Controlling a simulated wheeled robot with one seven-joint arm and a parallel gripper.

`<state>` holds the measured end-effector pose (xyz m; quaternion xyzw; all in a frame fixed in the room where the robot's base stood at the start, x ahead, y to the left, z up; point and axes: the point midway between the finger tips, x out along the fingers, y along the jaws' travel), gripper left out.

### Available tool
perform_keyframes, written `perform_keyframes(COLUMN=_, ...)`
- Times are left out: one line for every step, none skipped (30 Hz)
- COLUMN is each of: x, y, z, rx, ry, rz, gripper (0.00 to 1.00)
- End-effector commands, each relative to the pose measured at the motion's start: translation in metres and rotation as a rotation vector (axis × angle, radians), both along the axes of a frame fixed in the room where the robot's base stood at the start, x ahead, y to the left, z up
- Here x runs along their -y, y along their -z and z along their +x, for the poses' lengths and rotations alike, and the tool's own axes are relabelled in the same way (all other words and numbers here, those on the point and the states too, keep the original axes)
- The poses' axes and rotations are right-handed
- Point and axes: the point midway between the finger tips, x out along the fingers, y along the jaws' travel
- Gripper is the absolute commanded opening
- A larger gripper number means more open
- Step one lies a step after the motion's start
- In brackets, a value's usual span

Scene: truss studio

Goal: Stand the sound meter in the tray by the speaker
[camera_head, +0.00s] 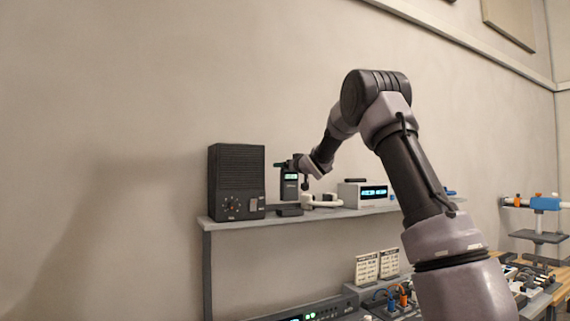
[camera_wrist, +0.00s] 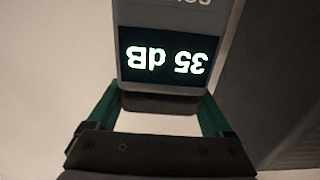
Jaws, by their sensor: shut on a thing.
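The sound meter (camera_head: 289,187) is a dark upright handheld box with a green-lit display, above the shelf just right of the speaker (camera_head: 237,182). My gripper (camera_head: 290,165) is shut on its upper part. In the wrist view the meter (camera_wrist: 168,56) reads "35 dB" upside down, between the green fingers of my gripper (camera_wrist: 165,98). The tray (camera_head: 289,212) appears as a small low dark piece on the shelf under the meter. I cannot tell whether the meter's base touches it. The speaker's dark side (camera_wrist: 275,75) fills the right of the wrist view.
The shelf (camera_head: 270,219) also holds a white curved item (camera_head: 320,201) right of the tray and a white box with a blue display (camera_head: 365,194). Rack gear (camera_head: 310,314), label cards (camera_head: 368,268) and cables lie below. The wall is close behind.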

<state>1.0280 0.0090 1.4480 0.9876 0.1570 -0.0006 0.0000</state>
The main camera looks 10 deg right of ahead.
Motion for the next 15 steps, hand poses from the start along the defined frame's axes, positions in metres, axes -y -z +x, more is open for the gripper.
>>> perform_keyframes(x=-0.001, y=0.006, z=0.0, rx=-0.001, ry=0.0, rz=0.001, gripper=0.0)
perform_keyframes(x=-0.001, y=0.009, z=0.0, rx=-0.001, ry=0.0, rz=-0.001, gripper=0.0)
perform_keyframes(x=0.0, y=0.013, z=0.0, rx=-0.001, ry=0.0, rz=-0.001, gripper=0.0)
perform_keyframes(x=0.0, y=0.017, z=0.0, rx=-0.001, ry=0.001, rz=0.0, gripper=0.0)
perform_keyframes(x=0.0, y=0.02, z=0.0, rx=-0.002, ry=0.0, rz=-0.001, gripper=0.0)
perform_keyframes(x=-0.001, y=0.024, z=0.0, rx=-0.001, ry=-0.001, rz=0.0, gripper=0.0)
perform_keyframes(x=-0.001, y=0.027, z=0.0, rx=-0.001, ry=-0.001, rz=0.0, gripper=0.0)
perform_keyframes(x=-0.001, y=0.029, z=0.0, rx=-0.001, ry=0.0, rz=0.001, gripper=0.0)
perform_keyframes(x=-0.001, y=0.032, z=0.0, rx=0.0, ry=-0.001, rz=0.0, gripper=0.0)
perform_keyframes(x=-0.001, y=0.033, z=0.0, rx=0.0, ry=-0.001, rz=-0.001, gripper=0.0)
perform_keyframes(x=-0.001, y=0.035, z=0.0, rx=0.001, ry=-0.001, rz=-0.001, gripper=0.0)
perform_keyframes(x=0.0, y=0.037, z=0.0, rx=0.001, ry=0.0, rz=-0.001, gripper=0.0)
perform_keyframes(x=0.0, y=0.038, z=0.0, rx=0.0, ry=0.001, rz=0.0, gripper=0.0)
perform_keyframes(x=0.0, y=0.039, z=0.0, rx=0.0, ry=0.001, rz=0.0, gripper=0.0)
perform_keyframes(x=0.0, y=0.041, z=0.0, rx=-0.001, ry=0.001, rz=0.0, gripper=0.0)
